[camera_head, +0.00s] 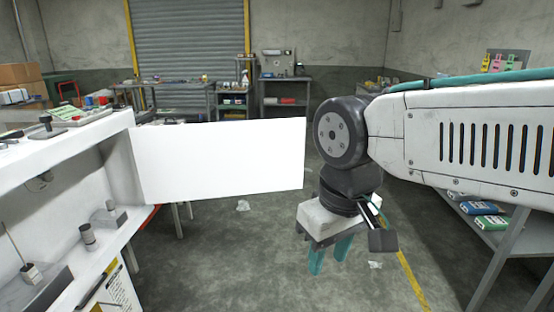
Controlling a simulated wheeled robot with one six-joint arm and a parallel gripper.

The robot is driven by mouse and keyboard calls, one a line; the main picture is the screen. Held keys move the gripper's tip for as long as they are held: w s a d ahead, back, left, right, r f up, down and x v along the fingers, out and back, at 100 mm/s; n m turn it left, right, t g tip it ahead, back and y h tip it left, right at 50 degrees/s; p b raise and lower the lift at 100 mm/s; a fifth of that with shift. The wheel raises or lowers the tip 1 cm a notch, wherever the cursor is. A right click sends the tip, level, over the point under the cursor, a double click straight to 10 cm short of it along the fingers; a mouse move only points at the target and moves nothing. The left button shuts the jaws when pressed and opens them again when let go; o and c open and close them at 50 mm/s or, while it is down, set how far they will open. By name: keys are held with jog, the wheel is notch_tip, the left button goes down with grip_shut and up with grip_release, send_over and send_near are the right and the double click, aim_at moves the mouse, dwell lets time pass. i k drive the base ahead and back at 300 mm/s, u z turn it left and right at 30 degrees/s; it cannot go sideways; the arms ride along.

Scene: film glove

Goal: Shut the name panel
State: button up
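The name panel (222,156) is a plain white flat board. It stands open, swung out to the right from the edge of the white cabinet (118,130) at the left. The cabinet's inside is exposed behind that edge. My gripper (328,260) hangs from my arm right of the panel and lower than it, pointing down. Its two teal fingers are a little apart with nothing visible between them. It looks apart from the panel. The panel's other face is hidden.
Small metal parts (88,238) stand inside the cabinet. A rack with coloured packs (485,208) is at the right. Workbenches (285,90) and a roller shutter (190,42) are at the back. The grey floor around my gripper is mostly free, with small scraps.

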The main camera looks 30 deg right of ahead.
aim_at(189, 162)
jog(key=z, duration=1.3)
jog(key=i, duration=6.35)
jog(key=u, duration=4.8)
jog(key=i, duration=0.55)
jog(key=z, duration=0.1)
